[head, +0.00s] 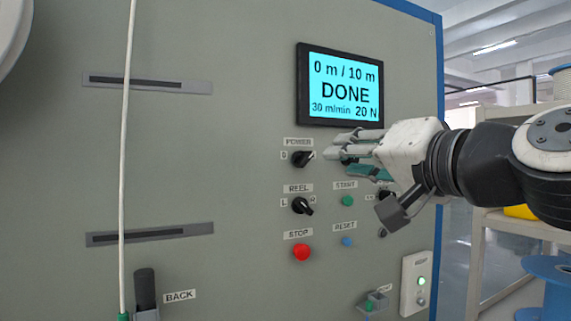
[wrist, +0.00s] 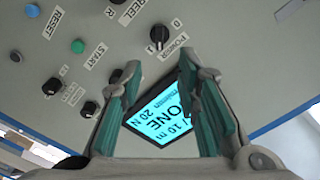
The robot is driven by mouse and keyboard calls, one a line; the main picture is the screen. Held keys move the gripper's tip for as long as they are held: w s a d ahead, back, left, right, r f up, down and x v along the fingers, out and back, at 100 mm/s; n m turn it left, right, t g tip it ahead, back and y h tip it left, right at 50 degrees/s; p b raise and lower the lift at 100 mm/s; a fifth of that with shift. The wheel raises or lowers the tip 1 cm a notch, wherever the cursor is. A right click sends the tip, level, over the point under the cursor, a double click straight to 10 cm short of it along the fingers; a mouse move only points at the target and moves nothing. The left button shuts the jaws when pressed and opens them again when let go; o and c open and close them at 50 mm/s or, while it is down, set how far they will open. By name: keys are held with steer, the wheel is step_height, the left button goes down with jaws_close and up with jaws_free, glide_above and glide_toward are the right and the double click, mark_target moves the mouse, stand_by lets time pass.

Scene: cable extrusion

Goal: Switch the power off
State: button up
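The black POWER knob (head: 302,159) is on the grey panel below the screen, with a 0 label on its left. Its pointer looks turned to the right, away from the 0. The knob also shows in the wrist view (wrist: 158,34), beyond the fingertips, beside a 1 mark. My gripper (head: 343,151) is just right of the knob in the head view, its fingers pointing left. In the wrist view my gripper (wrist: 160,62) is open, with a green-padded finger on each side and nothing between them. The fingers appear apart from the knob.
The screen (head: 341,86) above reads DONE, 0 m / 10 m. Below the POWER knob are the REEL knob (head: 301,206), red STOP button (head: 302,252), green START button (head: 347,200) and blue RESET button (head: 346,241). A white cable (head: 125,150) hangs at left.

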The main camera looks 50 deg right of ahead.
mark_target(309, 158)
steer(key=x, duration=1.1)
steer(key=shift+w+d+b, duration=0.1)
steer(key=shift+w+b, duration=0.15)
steer(key=shift+b, duration=0.1)
jaws_close()
